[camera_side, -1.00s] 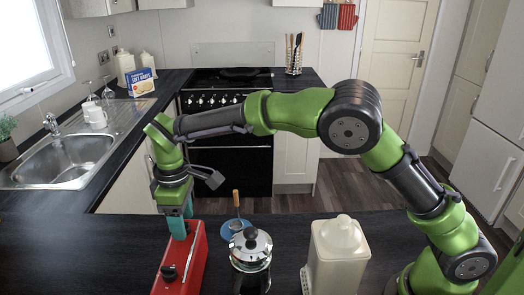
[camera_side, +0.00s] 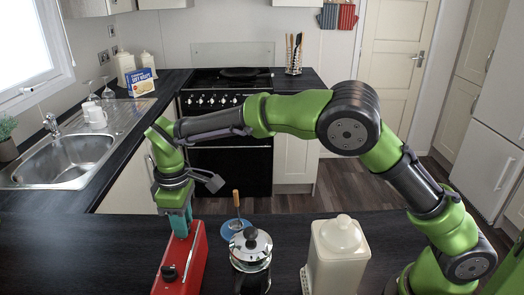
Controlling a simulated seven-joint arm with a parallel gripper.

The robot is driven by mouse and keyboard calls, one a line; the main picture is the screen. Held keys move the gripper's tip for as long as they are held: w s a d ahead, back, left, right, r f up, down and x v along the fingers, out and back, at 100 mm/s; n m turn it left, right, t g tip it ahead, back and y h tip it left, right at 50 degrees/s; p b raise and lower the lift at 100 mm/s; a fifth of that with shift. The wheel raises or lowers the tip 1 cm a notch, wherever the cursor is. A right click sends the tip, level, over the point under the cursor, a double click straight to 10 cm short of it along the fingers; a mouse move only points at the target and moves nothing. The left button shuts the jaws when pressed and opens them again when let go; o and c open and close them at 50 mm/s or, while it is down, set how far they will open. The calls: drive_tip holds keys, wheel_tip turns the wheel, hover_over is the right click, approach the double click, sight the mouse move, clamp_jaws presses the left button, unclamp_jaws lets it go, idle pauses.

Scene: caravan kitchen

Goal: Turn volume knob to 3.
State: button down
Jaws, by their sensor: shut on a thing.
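A red box-shaped device (camera_side: 192,271), probably a radio, stands on the dark counter at the lower left. A black knob (camera_side: 169,272) shows on its near part, clear of my gripper. My gripper (camera_side: 181,232) points down with its teal fingers at the far part of the red device. It is shut on a knob there, which the fingers hide. I cannot tell from this view which knob is the volume knob, and no numbers or pointer mark can be read.
A glass and metal press pot (camera_side: 251,262) stands right of the red device, with a cream canister (camera_side: 337,258) further right. A blue dish (camera_side: 229,229) with a wooden-handled utensil (camera_side: 237,204) lies behind the pot. The counter left of the device is clear.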

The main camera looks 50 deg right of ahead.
drive_tip(key=m, duration=1.3)
drive_tip(key=shift+m, duration=2.3)
drive_tip(key=c, duration=0.8)
unclamp_jaws()
